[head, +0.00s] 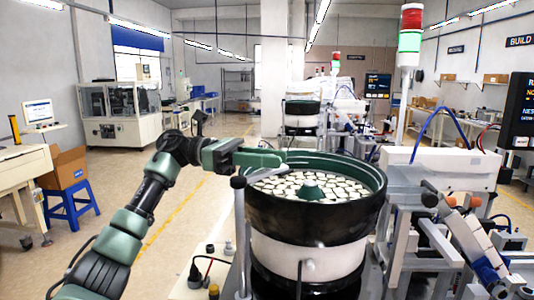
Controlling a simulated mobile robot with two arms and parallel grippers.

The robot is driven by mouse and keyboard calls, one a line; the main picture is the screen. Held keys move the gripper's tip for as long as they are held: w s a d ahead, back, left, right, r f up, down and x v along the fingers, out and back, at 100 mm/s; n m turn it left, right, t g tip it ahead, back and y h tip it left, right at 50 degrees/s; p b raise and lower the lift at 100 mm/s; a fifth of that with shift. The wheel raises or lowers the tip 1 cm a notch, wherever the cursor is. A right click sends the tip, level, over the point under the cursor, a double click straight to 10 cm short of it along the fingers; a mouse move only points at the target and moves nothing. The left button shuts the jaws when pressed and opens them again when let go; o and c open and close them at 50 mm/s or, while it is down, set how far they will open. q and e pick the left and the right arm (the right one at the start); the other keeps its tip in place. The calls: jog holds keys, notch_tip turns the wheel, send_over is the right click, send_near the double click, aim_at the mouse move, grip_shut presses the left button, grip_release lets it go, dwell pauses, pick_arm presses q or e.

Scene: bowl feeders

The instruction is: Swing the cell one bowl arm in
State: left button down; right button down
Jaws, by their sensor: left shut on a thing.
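The feeder bowl (318,218) stands in front of me, black outside with a green inside, and holds many pale flat parts around a green centre cone. The bowl arm (262,174) is a thin grey bar on an upright post at the bowl's left side; it reaches over the near-left rim. My left gripper (276,160) comes in from the left and is shut on the bowl arm near its tip, above the bowl's left edge. The fingers partly hide the grip. My right gripper is not in view.
Feeder machinery (435,215) with grey frames crowds the bowl's right side. A signal tower (409,41) rises behind it. A second bowl feeder (303,108) stands farther back. A blue stool (70,205) with a cardboard box is at left. The floor between is clear.

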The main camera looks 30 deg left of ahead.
pick_arm(q)
jog(key=shift+s+d+m+g, duration=0.1)
jog(key=shift+d+m+g, duration=0.2)
jog(key=shift+g, duration=0.1)
jog(key=c, duration=1.1)
grip_release()
jog(key=shift+c, duration=0.2)
jog(key=shift+a, duration=0.3)
jog(key=s+a+b, duration=0.1)
jog(key=a, duration=0.6)
